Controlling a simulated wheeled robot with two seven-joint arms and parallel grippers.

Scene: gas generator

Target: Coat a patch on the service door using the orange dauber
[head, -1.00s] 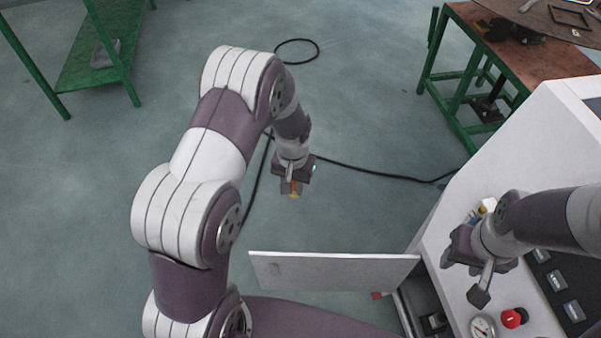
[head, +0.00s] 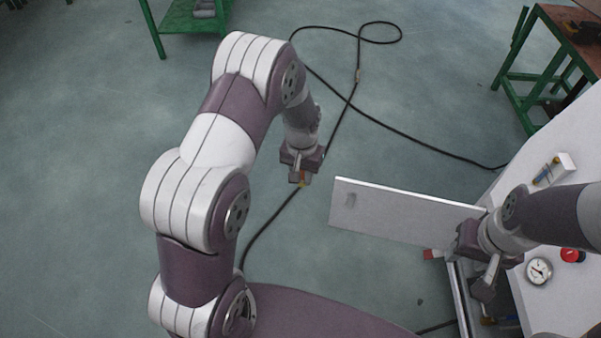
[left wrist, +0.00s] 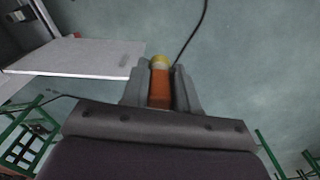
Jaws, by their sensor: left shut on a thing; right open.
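The service door (head: 405,214) stands open as a pale panel in the middle of the head view, with a small darker grey patch (head: 350,200) near its left end. It also shows at the upper left in the left wrist view (left wrist: 85,58). My left gripper (head: 300,178) is shut on the orange dauber (left wrist: 160,84), whose yellow tip points out past the fingers. In the head view it is left of the door's free edge, apart from it. My right gripper (head: 484,286) is open and empty near the door's hinge end, partly hiding that end.
The white generator housing (head: 550,225) is at the right, with a gauge (head: 539,271), a red button (head: 572,255) and a small white holder (head: 553,170) on top. A black cable (head: 400,135) lies on the floor. Green-framed tables stand at the back.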

